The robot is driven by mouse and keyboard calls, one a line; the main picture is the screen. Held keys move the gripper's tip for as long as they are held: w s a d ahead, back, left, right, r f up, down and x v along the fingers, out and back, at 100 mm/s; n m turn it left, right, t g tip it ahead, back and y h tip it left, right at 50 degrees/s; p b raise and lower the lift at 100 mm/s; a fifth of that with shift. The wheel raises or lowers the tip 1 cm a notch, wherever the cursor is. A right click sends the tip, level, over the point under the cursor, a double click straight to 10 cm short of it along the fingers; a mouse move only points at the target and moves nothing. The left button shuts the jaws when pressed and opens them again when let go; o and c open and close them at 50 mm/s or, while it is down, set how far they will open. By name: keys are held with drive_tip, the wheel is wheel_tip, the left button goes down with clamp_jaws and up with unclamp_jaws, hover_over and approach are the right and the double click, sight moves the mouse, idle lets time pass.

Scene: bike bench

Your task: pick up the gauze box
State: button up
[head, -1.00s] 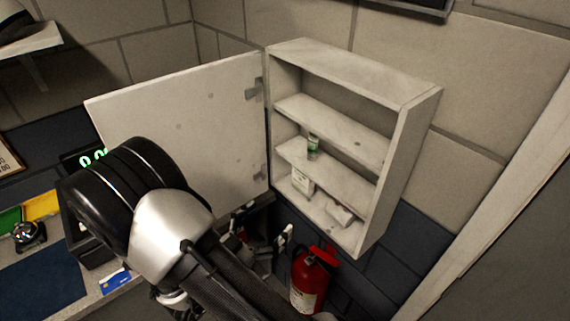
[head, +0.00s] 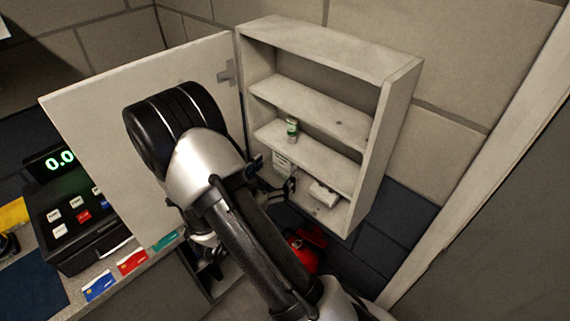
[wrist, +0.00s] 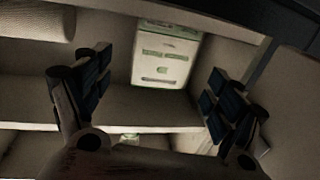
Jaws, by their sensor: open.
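The gauze box, taken to be the small white box with green markings (head: 283,163), stands on the cabinet's bottom shelf toward its left end. It is partly hidden by my gripper in the head view. In the wrist view the box (wrist: 165,55) shows between and beyond the fingertips, with its printed face toward the camera. My gripper (head: 274,175) is open at the front of the bottom shelf, with one finger to each side of the box. The fingers (wrist: 160,66) hold nothing. The remaining gap to the box is hard to judge.
The white open cabinet (head: 400,105) has its door (head: 75,120) swung left. A green-and-white bottle (head: 292,128) stands on the shelf above. A white roll-like item (head: 323,194) lies right of the box. A red extinguisher (head: 305,250) is below; a card terminal (head: 75,215) is left.

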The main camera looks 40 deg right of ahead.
sight(282, 165)
drive_tip(key=x, duration=0.5)
drive_tip(key=shift+f, duration=0.2)
drive_tip(key=shift+c, duration=0.2)
drive_tip(key=c, duration=0.9)
